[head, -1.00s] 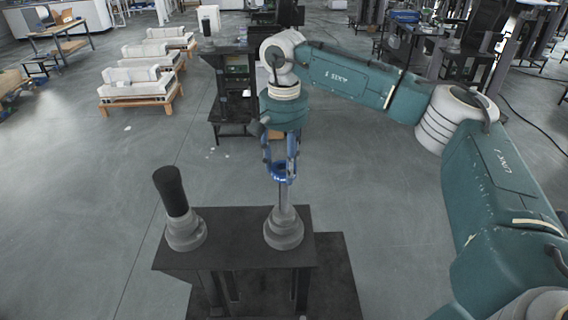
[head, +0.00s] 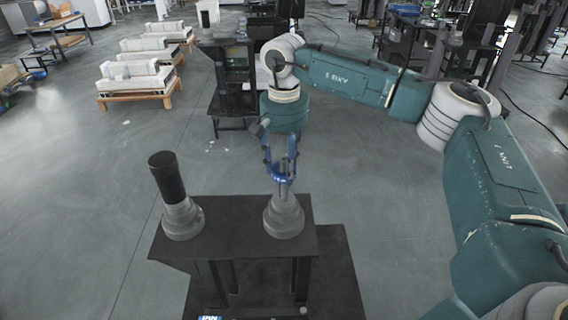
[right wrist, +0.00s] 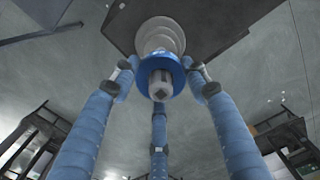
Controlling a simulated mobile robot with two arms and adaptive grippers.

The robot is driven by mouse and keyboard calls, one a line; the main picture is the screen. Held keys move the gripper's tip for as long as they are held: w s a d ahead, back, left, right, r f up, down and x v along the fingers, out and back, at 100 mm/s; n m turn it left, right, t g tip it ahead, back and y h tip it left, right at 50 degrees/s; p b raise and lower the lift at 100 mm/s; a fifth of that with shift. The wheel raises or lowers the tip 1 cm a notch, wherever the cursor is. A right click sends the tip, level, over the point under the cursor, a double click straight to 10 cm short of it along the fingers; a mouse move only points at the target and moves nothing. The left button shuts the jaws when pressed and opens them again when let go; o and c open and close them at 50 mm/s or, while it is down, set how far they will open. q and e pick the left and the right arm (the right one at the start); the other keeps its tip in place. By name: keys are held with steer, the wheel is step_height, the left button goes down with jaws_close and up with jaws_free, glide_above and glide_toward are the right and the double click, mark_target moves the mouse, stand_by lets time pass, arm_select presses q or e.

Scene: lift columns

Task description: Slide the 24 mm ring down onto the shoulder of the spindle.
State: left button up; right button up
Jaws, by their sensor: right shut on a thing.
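My right gripper (head: 281,175) points straight down with its blue fingers shut on the blue ring (head: 279,179). The ring also shows in the right wrist view (right wrist: 147,69), gripped at its rim. The grey spindle (head: 284,216) stands upright on the black stand, with a wide stepped base. In the right wrist view the spindle's tip (right wrist: 160,88) shows inside the ring and pokes through it toward the camera. The ring is around the spindle's upper shaft, above the wide shoulder, with a gap between them. My left gripper is not in view.
A black cylinder (head: 167,178) on a grey stepped base stands to the left of the spindle on the same black stand (head: 233,224). A dark shelf unit (head: 233,80) stands behind. The floor around the stand is clear.

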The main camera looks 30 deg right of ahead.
mark_target(284, 188)
steer(key=shift+f+b, duration=2.25)
steer(key=shift+f, duration=1.65)
steer(key=o, duration=1.3)
steer(key=shift+o, duration=0.2)
step_height(284, 188, up, 12)
steer(key=shift+r, duration=0.1)
